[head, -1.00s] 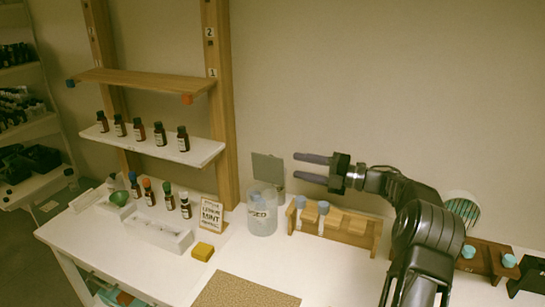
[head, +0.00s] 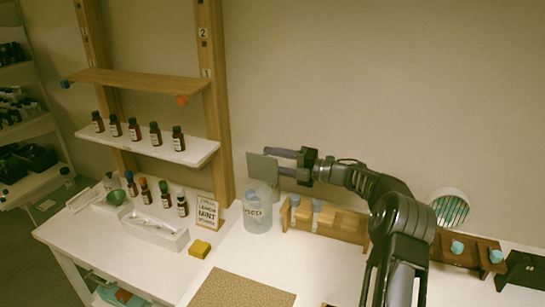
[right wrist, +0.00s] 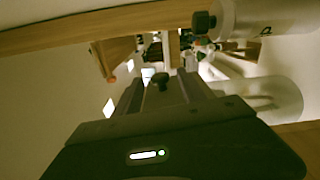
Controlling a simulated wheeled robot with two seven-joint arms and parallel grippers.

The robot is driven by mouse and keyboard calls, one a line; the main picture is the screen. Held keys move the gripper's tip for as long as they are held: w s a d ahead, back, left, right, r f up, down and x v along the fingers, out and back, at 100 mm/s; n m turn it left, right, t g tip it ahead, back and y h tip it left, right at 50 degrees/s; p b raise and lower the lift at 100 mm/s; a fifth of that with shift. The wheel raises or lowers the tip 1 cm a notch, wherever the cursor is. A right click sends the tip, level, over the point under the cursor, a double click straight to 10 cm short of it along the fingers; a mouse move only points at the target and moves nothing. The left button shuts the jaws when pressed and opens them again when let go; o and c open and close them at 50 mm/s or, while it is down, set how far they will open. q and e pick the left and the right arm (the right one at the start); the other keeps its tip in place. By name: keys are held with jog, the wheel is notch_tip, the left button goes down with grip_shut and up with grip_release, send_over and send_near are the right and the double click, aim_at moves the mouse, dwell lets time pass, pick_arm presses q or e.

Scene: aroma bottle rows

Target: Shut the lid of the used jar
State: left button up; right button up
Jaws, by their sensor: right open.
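The used jar (head: 257,212) is a clear, pale container with dark lettering on its front, standing on the white table near the wooden post. Its lid (head: 262,168) is a grey square plate standing upright behind the mouth, so the jar is open. My right gripper (head: 274,161) is open, coming in from the right at lid height. Its fingertips overlap the lid's right side in the head view; I cannot tell whether they touch it. In the right wrist view pale rounded shapes show at the right, not clearly identifiable. My left gripper is out of view.
A wooden rack (head: 325,221) with blue-capped pieces stands right of the jar. A yellow block (head: 200,249), a lemon mint sign (head: 207,212) and a white tray (head: 153,231) lie to the left. A shelf (head: 190,156) holds several brown bottles. A brown mat (head: 240,291) lies in front.

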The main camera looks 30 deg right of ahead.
jog(key=shift+w+a, duration=0.15)
jog(key=shift+w, duration=0.05)
jog(key=shift+c, duration=0.2)
grip_shut()
dwell(1.2)
